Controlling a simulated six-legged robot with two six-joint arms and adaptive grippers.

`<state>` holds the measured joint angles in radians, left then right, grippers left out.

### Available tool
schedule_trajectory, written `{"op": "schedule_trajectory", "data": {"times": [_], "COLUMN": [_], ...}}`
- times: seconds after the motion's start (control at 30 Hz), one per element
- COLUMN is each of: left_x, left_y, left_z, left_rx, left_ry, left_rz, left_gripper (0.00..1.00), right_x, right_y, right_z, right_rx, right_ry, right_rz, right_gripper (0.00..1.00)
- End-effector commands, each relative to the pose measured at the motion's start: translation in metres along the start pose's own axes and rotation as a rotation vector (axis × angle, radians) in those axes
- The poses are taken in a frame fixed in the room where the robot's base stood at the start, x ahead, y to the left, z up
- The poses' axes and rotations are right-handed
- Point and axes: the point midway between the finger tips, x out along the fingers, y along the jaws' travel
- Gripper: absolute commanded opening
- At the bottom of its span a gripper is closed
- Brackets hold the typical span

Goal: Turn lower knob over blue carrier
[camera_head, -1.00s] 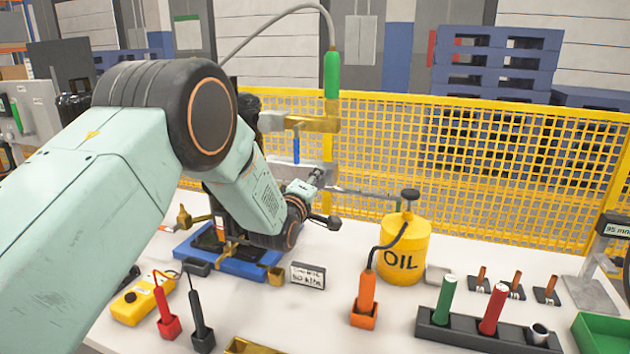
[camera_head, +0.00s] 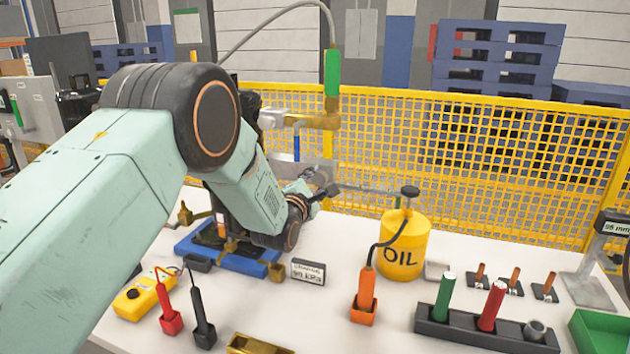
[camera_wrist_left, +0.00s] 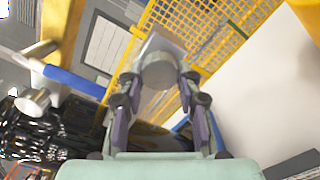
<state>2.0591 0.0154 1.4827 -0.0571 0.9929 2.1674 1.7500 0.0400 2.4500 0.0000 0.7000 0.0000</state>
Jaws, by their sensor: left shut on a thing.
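The blue carrier (camera_head: 262,268) lies on the white table, with dark and brass parts on it; my left arm hides part of it. My left gripper (camera_head: 318,188) is above and to the right of the carrier, partly hidden behind its own wrist. In the left wrist view, the two fingers of my left gripper (camera_wrist_left: 160,88) are shut on a grey round knob (camera_wrist_left: 159,69), one finger at each side. In the head view the knob is too small and covered to make out clearly. My right gripper is not in view.
A small charge display (camera_head: 308,272) stands right of the carrier. A yellow oil can (camera_head: 404,250), an orange-handled tool (camera_head: 366,290) and a dark rack (camera_head: 470,328) stand farther right. A yellow mesh fence (camera_head: 480,160) closes off the back.

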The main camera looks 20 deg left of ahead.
Motion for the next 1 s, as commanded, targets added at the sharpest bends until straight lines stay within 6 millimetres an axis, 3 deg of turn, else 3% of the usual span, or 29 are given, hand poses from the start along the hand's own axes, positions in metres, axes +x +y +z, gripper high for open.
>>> {"op": "schedule_trajectory", "data": {"times": [0.33,0.9,0.93,1.0], "left_x": [0.0007,0.0011,0.0011,0.001], "left_y": [-0.0002,0.0012,0.0013,0.0011], "left_z": [0.0029,0.0036,0.0036,0.0031], "left_rx": [-0.138,-0.164,-0.164,-0.164], "left_ry": [-0.006,-0.008,-0.008,-0.007], "left_rz": [0.0,0.003,0.003,0.003], "left_gripper": [0.03,0.03,0.37,0.42], "right_x": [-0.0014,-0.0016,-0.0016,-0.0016], "right_y": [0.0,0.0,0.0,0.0], "right_z": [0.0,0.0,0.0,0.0], "right_rx": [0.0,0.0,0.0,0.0], "right_ry": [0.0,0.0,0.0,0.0], "right_rz": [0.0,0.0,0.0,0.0], "right_gripper": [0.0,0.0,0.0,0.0]}}
